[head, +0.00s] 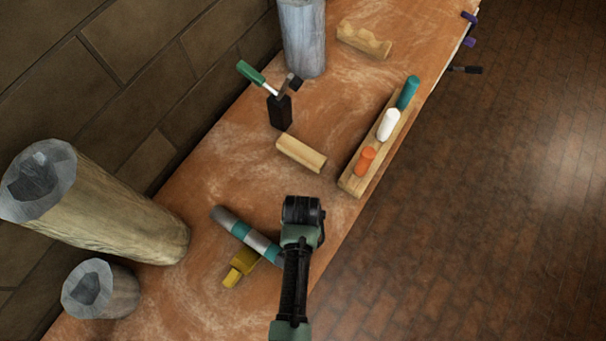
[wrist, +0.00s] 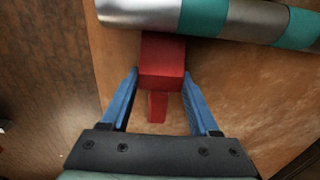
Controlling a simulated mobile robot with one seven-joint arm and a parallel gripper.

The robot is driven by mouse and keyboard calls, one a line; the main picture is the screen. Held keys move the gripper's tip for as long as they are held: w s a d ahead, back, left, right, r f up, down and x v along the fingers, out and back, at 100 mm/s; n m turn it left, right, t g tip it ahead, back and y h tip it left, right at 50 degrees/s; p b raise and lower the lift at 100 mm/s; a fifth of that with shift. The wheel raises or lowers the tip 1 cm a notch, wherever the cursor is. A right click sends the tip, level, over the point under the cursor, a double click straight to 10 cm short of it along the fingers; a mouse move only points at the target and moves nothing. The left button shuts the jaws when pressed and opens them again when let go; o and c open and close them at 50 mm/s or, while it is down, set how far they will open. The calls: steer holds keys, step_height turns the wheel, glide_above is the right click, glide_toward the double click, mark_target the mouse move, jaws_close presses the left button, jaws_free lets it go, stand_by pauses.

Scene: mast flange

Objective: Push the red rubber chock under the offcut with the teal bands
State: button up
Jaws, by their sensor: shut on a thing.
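The offcut, a grey round bar with teal bands (head: 235,228), lies on the worktop left of my gripper in the head view. It also crosses the top of the wrist view (wrist: 245,18). The red rubber chock (wrist: 162,62) has a block-like front and a narrower tail. My gripper (wrist: 161,76) is shut on the chock, with a blue finger on each side. The chock's front end is at the near edge of the offcut; I cannot tell whether they touch. In the head view, my arm hides the chock and the fingers.
A yellow chock-like piece (head: 240,266) lies against the offcut's near side. A wooden block (head: 300,153) and a rack with teal, white and orange pegs (head: 352,183) stand farther up the bench. Large logs (head: 120,215) stand at left. The bench edge drops off at right.

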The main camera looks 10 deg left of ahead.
steer(key=o, duration=1.5)
steer(key=shift+o, duration=0.2)
step_height(320, 180, up, 13)
steer(key=shift+b, duration=0.4)
